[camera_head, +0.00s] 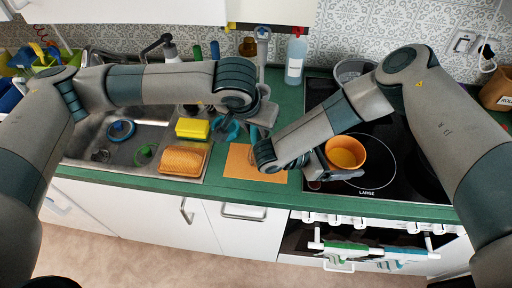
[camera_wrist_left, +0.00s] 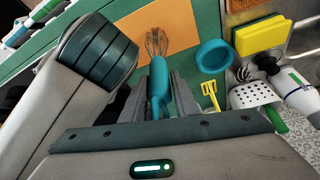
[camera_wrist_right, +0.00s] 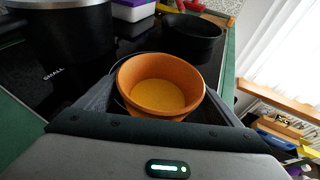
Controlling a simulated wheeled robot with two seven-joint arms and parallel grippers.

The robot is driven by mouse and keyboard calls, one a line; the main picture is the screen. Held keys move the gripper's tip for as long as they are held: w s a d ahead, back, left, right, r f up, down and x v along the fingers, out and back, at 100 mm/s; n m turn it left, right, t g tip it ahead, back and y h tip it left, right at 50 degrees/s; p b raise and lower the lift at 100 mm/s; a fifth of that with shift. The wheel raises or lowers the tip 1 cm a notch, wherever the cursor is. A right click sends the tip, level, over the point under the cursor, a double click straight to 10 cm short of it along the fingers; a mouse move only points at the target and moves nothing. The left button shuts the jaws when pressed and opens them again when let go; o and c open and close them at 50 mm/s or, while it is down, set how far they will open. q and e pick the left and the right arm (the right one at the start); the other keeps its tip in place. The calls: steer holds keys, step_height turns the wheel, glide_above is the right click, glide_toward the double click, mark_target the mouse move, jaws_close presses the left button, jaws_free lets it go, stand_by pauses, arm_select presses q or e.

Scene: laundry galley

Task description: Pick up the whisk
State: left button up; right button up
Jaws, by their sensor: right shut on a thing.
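The whisk (camera_wrist_left: 158,82) has a teal handle and a wire head, which points towards the orange mat in the left wrist view. My left gripper (camera_wrist_left: 163,92) has its fingers on either side of the handle, open. In the head view my left gripper (camera_head: 262,118) is above the counter behind the mat, and the arms hide most of the whisk. My right gripper (camera_wrist_right: 160,100) is shut on an orange bowl (camera_wrist_right: 160,70) with a yellow inside. In the head view this bowl (camera_head: 345,153) is over the front of the hob.
An orange mat (camera_head: 240,166) lies between the sink and the black hob (camera_head: 385,180). A teal round dish (camera_wrist_left: 213,56), a yellow slotted tool (camera_wrist_left: 210,93) and a yellow sponge (camera_wrist_left: 260,36) are near the whisk. A clear bottle (camera_head: 295,58) stands behind.

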arm_select(q)
jaws_close()
steer(key=shift+r, duration=0.1)
step_height(320, 180, up, 10)
steer(key=shift+f, duration=0.1)
stand_by(0.4)
steer(key=shift+c, duration=0.4)
jaws_free()
jaws_close()
